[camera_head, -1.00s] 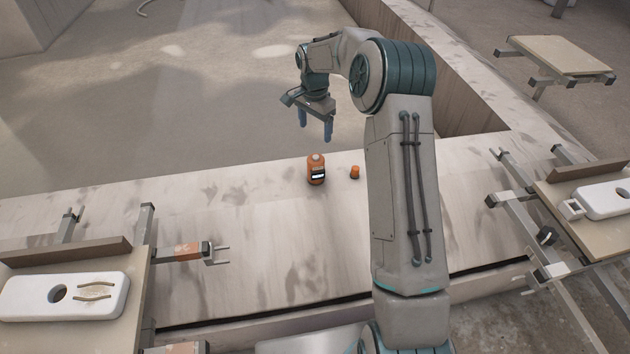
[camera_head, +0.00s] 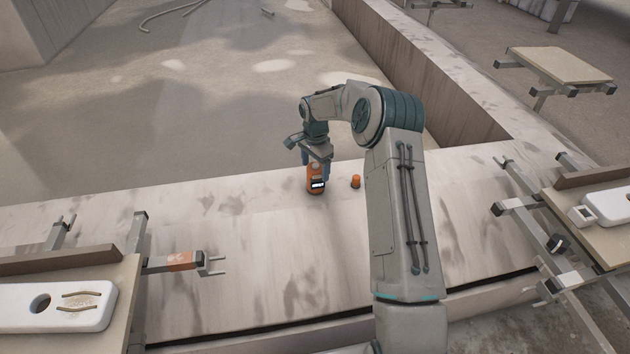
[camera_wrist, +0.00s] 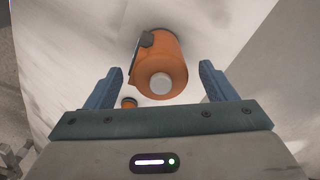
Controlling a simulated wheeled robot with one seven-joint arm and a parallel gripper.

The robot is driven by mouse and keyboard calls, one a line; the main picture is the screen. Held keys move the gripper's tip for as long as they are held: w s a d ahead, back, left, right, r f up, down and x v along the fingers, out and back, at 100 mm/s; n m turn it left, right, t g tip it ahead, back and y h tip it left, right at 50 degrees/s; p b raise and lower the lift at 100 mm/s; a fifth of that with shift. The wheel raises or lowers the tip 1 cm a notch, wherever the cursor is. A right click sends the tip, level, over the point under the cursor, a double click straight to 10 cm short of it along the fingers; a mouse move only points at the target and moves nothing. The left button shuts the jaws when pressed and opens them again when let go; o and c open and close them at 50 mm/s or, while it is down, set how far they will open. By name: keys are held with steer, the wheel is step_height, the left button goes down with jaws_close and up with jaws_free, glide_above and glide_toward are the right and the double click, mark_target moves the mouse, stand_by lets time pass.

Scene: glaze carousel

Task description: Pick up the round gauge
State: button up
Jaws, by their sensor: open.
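The round gauge is an orange cylinder (camera_head: 315,183) with a pale top and a dark-framed white display, upright on the pale ledge. In the wrist view the orange gauge (camera_wrist: 162,62) shows from above, with a grey round cap and a dark part on its left side. My gripper (camera_head: 316,172) is open above the gauge, its blue fingers coming down around its upper part. In the wrist view the gripper (camera_wrist: 160,88) has a finger on each side, with visible gaps to the gauge.
A small orange cap-like piece (camera_head: 355,181) stands just right of the gauge; it also shows near the left finger in the wrist view (camera_wrist: 129,102). Metal-framed stands with white plates (camera_head: 18,318) flank the ledge at left and right. The ledge between is mostly clear.

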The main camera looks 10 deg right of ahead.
step_height(320, 180, down, 4)
steer(key=shift+w+d+f+b, duration=0.1)
steer(key=shift+f+b, duration=0.1)
steer(key=shift+b, duration=0.45)
steer(key=shift+r, duration=0.1)
steer(key=c, duration=1)
